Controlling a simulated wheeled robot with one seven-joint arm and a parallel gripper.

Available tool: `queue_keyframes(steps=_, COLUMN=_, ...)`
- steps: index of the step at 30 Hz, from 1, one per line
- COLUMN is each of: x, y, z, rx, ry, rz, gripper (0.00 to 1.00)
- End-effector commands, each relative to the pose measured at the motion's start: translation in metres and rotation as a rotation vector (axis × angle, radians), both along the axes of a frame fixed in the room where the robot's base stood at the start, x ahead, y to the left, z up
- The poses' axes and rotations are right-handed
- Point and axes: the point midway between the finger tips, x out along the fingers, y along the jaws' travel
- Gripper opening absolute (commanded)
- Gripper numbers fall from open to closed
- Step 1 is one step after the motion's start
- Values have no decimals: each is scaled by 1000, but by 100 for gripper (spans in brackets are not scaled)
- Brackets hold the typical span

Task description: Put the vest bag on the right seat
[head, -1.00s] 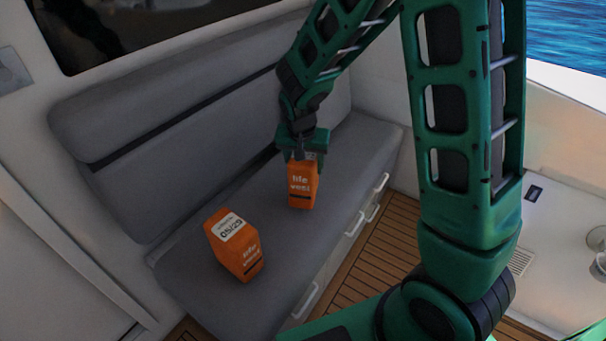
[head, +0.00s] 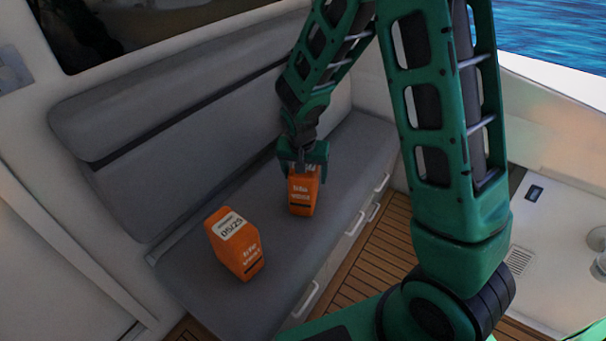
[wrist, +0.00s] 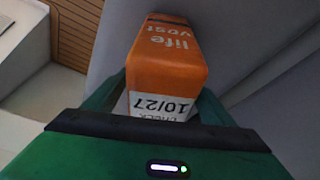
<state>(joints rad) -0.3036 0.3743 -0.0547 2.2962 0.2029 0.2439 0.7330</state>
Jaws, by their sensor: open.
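An orange vest bag (head: 302,197) with white "life vest" lettering stands upright on the grey bench seat (head: 205,300), toward its far right end. My gripper (head: 304,174) is over its top, with the open fingers on either side of it. The wrist view shows this bag (wrist: 165,60) between the fingers, its white label reading 10/27. Whether the fingers touch it I cannot tell. A second orange bag (head: 236,250), labelled 05/25, stands apart on the nearer left part of the seat.
The grey padded backrest (head: 190,120) rises behind the seat. Drawer handles (head: 355,224) line the bench front above the slatted wooden floor (head: 350,265). Bare cushion lies between the two bags. A white counter (head: 550,240) stands at the right.

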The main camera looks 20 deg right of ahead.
Motion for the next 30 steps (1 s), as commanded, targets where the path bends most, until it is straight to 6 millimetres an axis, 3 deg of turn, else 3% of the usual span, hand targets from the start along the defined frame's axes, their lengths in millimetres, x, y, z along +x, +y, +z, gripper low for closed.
queue_keyframes(steps=8, x=-3, y=2, z=16, rx=1, ry=-3, rz=0, gripper=77)
queue_keyframes(steps=21, x=-23, y=14, z=91, rx=2, ry=-3, rz=0, gripper=77)
queue_keyframes(steps=30, x=-29, y=18, z=116, rx=0, ry=-1, rz=0, gripper=77)
